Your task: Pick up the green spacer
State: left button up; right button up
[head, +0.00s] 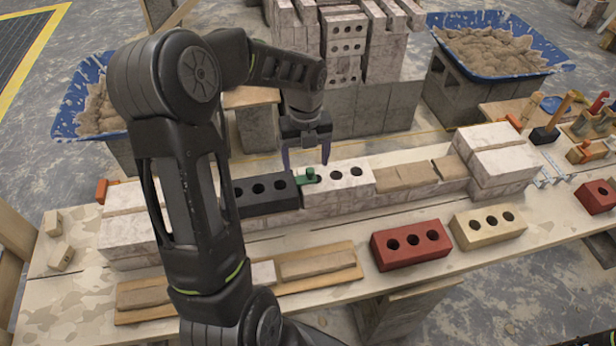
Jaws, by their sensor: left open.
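The green spacer (309,176) sits on the low brick wall, at the joint between a dark grey brick (266,191) and a white brick (345,180). Both bricks have holes in their tops. My left gripper (306,164) points down over the spacer with its two fingers open, one to each side of it in the picture. I cannot tell whether the fingers touch the spacer. My right gripper does not show.
A red brick (410,246) and a cream brick (489,225) lie on the table's front part. A white brick stack (494,165) ends the wall at right. Blue mortar tubs (500,45) stand behind. Hammers and other tools lie at far right.

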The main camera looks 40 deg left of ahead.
pick_arm(q)
notch_tip(320, 180, down, 5)
jog(key=shift+w+r+p, duration=0.1)
jog(key=shift+p, duration=0.2)
dwell(0.4)
jog(key=c, duration=1.6)
jog(key=shift+r, duration=0.1)
notch_tip(320, 180, up, 18)
jog(key=shift+f, duration=0.1)
dwell(0.5)
